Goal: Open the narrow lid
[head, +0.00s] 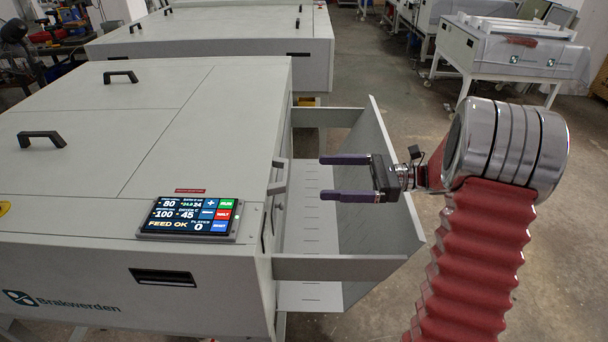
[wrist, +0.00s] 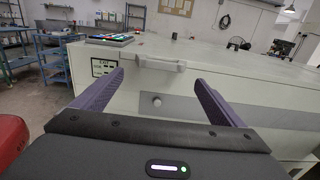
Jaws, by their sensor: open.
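The pale machine's top has a seam; the narrower panel on its right side, seemingly the narrow lid (head: 215,125), lies flat and shut. A grey handle (head: 279,177) sits at its right edge. In the wrist view the handle (wrist: 160,64) shows as a pale bar at the top edge, ahead between my fingers and a little above them. My gripper (head: 345,176) is open and empty, with purple fingers pointing left at the handle. A gap separates the fingertips from the handle in the head view. My gripper also shows in the wrist view (wrist: 158,92).
A touchscreen panel (head: 188,216) stands on the machine's front right corner. The wider top panel (head: 85,130) has two black handles. A grey tray with upright walls (head: 340,267) juts out from the machine's right end, below my gripper. A round knob (wrist: 156,101) is below the handle.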

